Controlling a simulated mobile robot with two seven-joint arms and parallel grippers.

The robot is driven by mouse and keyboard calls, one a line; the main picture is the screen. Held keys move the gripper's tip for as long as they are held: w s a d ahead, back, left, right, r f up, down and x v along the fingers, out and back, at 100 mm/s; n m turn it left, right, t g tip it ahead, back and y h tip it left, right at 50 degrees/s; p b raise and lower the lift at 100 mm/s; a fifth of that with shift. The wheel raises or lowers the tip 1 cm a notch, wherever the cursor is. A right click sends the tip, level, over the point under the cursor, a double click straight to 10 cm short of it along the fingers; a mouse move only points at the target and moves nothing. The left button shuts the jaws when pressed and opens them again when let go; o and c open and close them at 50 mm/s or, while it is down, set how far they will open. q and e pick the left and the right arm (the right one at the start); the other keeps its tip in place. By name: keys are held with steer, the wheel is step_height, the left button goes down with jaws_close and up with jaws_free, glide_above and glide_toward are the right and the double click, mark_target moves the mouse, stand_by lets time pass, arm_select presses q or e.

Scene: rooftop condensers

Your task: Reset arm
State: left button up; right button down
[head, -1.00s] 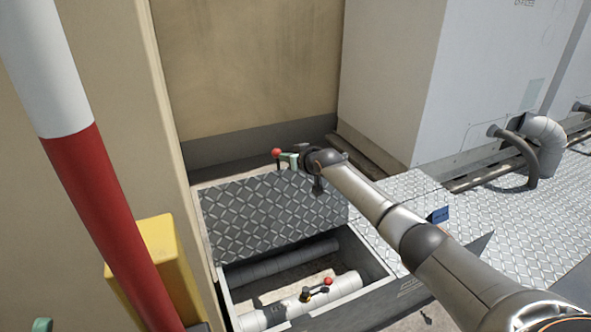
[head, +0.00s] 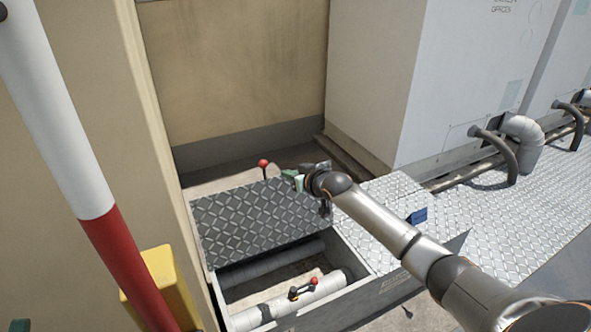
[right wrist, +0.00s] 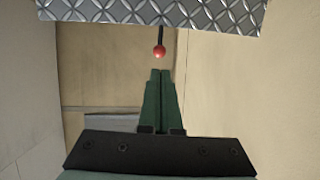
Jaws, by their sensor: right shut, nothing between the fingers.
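My right gripper (head: 291,177) is at the far edge of a raised tread-plate lid (head: 262,217). Its green fingers are together and empty, also in the right wrist view (right wrist: 161,73). A red ball knob (head: 263,162) on a dark stem stands at the lid's far edge, just left of the fingers and apart from them. In the right wrist view the knob (right wrist: 159,52) is just beyond the fingertips. A small green piece (head: 20,325) at the lower left looks like a tip of my left gripper; the rest is out of frame.
Below the lid is an open pit with pipes and a red-tipped valve handle (head: 314,281). A red-and-white pole (head: 62,130) and a yellow box (head: 160,285) stand left. A grey condenser cabinet (head: 460,70) and tread-plate walkway (head: 520,200) are right.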

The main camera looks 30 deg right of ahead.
steer(key=shift+p+v, duration=0.4)
steer(key=shift+v, duration=1.15)
